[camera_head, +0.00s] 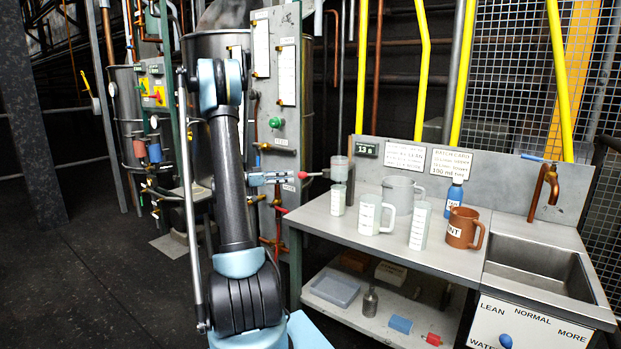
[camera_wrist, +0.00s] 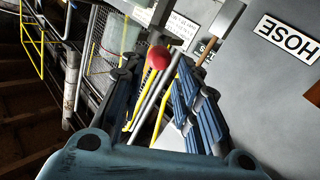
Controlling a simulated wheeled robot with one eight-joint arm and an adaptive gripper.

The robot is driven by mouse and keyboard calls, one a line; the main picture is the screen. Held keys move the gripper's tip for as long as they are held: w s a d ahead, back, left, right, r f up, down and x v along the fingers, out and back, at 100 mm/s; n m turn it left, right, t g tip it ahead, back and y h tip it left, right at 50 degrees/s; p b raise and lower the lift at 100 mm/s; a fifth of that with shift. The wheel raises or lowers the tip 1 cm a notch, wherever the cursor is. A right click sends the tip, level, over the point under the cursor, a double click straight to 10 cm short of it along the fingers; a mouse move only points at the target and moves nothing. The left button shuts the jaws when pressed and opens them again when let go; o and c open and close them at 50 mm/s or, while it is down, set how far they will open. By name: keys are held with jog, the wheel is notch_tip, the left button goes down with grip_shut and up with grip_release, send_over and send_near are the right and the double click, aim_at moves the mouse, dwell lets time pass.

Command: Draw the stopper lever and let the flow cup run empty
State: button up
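The stopper lever ends in a red ball knob (camera_head: 304,175), with a thin rod running right toward the flow cup (camera_head: 339,169). The flow cup is a small grey cup held above a pale beaker (camera_head: 338,200) at the bench's left end. My gripper (camera_head: 288,177) points right, just left of the knob. In the wrist view my gripper (camera_wrist: 160,72) has its blue-padded fingers apart, and the red knob (camera_wrist: 158,57) shows in the gap near their tips. I see no contact with the knob. The cup's contents and the stopper itself are not visible.
On the bench (camera_head: 455,258) stand a grey jug (camera_head: 402,194), pale measuring mugs (camera_head: 372,214), a blue bottle (camera_head: 453,197) and a brown mug (camera_head: 464,229). A sink (camera_head: 540,265) is at right. The hose panel (camera_head: 285,120) stands close behind my gripper.

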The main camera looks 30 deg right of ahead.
aim_at(307, 175)
jog(key=x, duration=1.1)
jog(key=shift+d, duration=0.2)
grip_shut()
